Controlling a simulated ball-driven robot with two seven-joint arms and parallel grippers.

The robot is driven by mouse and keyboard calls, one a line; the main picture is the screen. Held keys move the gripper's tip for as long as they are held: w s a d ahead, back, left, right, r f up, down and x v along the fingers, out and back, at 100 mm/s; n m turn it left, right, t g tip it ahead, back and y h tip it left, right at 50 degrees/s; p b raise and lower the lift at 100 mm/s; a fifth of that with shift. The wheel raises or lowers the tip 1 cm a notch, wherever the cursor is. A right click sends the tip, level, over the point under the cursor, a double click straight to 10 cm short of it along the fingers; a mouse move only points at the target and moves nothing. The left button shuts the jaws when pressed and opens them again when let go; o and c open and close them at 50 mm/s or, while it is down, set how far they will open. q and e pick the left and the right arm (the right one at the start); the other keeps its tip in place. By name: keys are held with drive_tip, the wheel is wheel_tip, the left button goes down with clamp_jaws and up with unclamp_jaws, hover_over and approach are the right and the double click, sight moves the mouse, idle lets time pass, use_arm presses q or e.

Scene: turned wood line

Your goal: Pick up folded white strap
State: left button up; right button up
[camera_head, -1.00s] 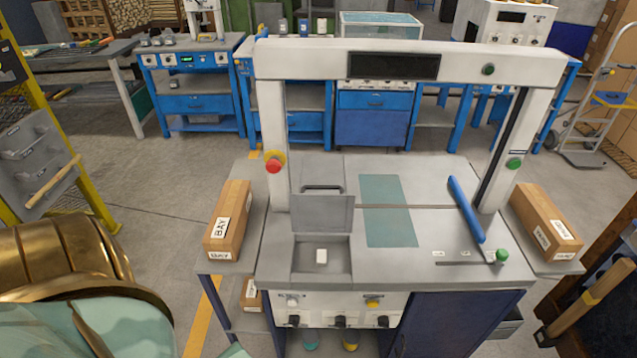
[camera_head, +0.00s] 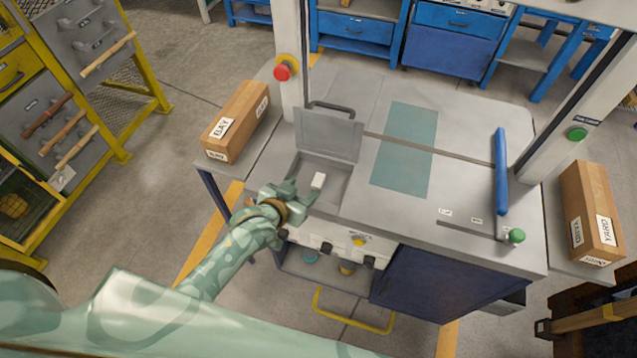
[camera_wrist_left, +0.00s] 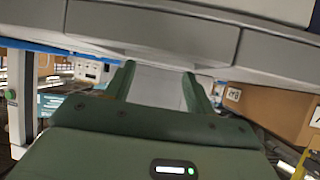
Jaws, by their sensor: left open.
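The folded white strap (camera_head: 318,180) shows in the head view as a small white block in the shallow open bay at the front left of the grey machine top (camera_head: 395,215). My left gripper (camera_head: 302,194) is open at the bay's front left, its fingers just left of and in front of the strap. I see no clear grip on it. In the left wrist view the two green fingers (camera_wrist_left: 158,84) are spread apart, with a pale grey surface between them; I cannot make out the strap there. My right gripper is out of view.
The bay's grey lid (camera_head: 328,136) stands raised behind the strap. A blue bar (camera_head: 501,170) and white uprights stand over the machine.

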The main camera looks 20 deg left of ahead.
sight(317, 181)
use_arm(q)
drive_tip(key=shift+x, duration=1)
drive_tip(key=b+x, duration=0.1)
drive_tip(key=x, duration=0.2)
drive_tip(key=b+x, duration=0.1)
drive_tip(key=shift+w+d+f+b, duration=0.15)
drive_tip(key=shift+d+f+b, duration=0.15)
drive_tip(key=shift+d+b, duration=0.05)
drive_tip(key=shift+w+f, duration=0.1)
drive_tip(key=shift+w, duration=0.15)
drive_tip(key=c, duration=1.2)
